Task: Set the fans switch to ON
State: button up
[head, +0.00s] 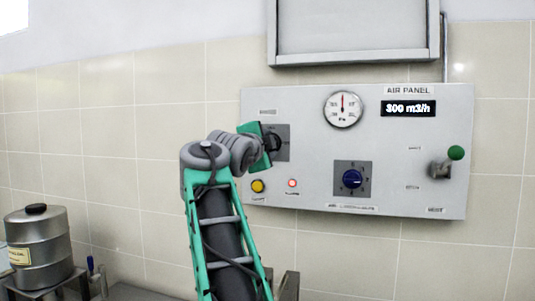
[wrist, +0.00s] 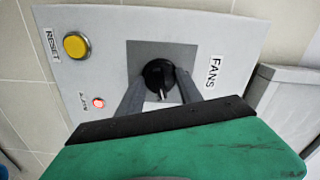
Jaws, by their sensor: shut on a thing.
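The fans switch is a black rotary knob (wrist: 158,73) on a grey square plate (wrist: 195,54), beside a FANS label (wrist: 214,72) in the wrist view. A white mark shows on the knob, towards the gripper body. My gripper (wrist: 160,86) is shut on the knob, with one grey finger on each side. In the head view my gripper (head: 266,144) reaches the knob at the panel's left, and its green body hides part of the plate. I cannot read any ON or OFF marking.
The air panel (head: 300,110) also holds a gauge (head: 343,109), a display reading 300 m3/h (head: 408,108), a blue knob (head: 352,179), a green-balled lever (head: 455,153), a yellow reset button (wrist: 75,45) and a lit red lamp (wrist: 98,102). A metal pot (head: 40,250) stands lower left.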

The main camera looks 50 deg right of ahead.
jog(key=shift+m+b, duration=0.7)
jog(key=shift+m, duration=0.9)
jog(key=o, duration=1.4)
jog(key=shift+c, duration=0.2)
jog(key=b+v, duration=0.2)
jog(key=v, duration=0.5)
jog(key=shift+s+a, duration=0.25)
jog(key=shift+a, duration=0.1)
